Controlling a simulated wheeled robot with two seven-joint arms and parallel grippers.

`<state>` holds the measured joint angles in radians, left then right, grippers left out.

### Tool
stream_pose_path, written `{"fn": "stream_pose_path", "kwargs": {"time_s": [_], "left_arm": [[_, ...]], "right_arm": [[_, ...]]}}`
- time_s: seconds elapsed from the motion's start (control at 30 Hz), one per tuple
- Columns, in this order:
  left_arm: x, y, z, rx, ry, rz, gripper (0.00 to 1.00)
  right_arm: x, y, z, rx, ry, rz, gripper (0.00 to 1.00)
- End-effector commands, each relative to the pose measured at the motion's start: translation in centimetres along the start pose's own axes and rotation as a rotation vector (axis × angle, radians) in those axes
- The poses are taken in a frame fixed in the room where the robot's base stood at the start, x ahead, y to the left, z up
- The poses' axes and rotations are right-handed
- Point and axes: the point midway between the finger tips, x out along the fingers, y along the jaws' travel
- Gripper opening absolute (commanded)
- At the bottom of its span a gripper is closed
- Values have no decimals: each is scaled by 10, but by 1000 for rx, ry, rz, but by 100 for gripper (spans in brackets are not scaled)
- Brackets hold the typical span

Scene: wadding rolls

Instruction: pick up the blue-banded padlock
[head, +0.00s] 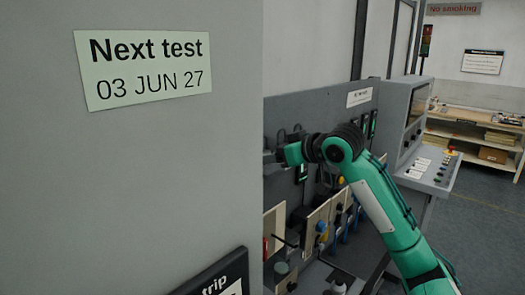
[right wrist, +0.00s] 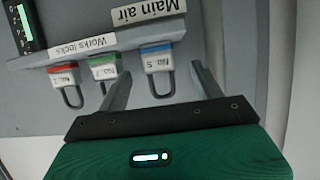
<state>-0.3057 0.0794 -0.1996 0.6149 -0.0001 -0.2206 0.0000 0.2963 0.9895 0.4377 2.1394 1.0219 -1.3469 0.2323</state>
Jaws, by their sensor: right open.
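The blue-banded padlock (right wrist: 157,62) shows in the right wrist view with a pale numbered label and a grey shackle loop. It is at the edge of a grey rail, beside a green-banded padlock (right wrist: 103,72) and a red-banded padlock (right wrist: 63,78). My right gripper (right wrist: 161,66) is open, its two fingers on either side of the blue-banded padlock with gaps to both. Nothing is held. In the head view my right gripper (head: 291,153) is by the grey board; the padlocks cannot be made out there. My left gripper is not in view.
A large grey panel (head: 165,190) with a "Next test" sign (head: 143,68) fills the left of the head view and hides part of the board. A console (head: 428,170) stands right of the board. A "Main air" label (right wrist: 145,12) is near the padlocks.

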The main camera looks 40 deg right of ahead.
Motion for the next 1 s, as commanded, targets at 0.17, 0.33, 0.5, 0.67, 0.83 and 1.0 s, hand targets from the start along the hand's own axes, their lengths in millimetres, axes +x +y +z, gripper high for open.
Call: {"fn": "stream_pose_path", "kwargs": {"time_s": [0.17, 0.33, 0.5, 0.67, 0.83, 1.0], "left_arm": [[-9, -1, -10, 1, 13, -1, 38], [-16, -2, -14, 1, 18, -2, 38], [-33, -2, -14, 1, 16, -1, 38], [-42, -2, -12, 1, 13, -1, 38], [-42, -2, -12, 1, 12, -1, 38], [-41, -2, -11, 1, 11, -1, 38]], "right_arm": [[20, 0, -2, 2, 1, -1, 67], [29, 1, -3, 2, 0, -1, 67], [48, 2, -7, 3, 0, -2, 67], [68, 3, -6, 3, 0, -1, 67], [75, 2, -4, 0, 1, -1, 67], [75, 2, -3, 0, 1, -1, 63]]}}
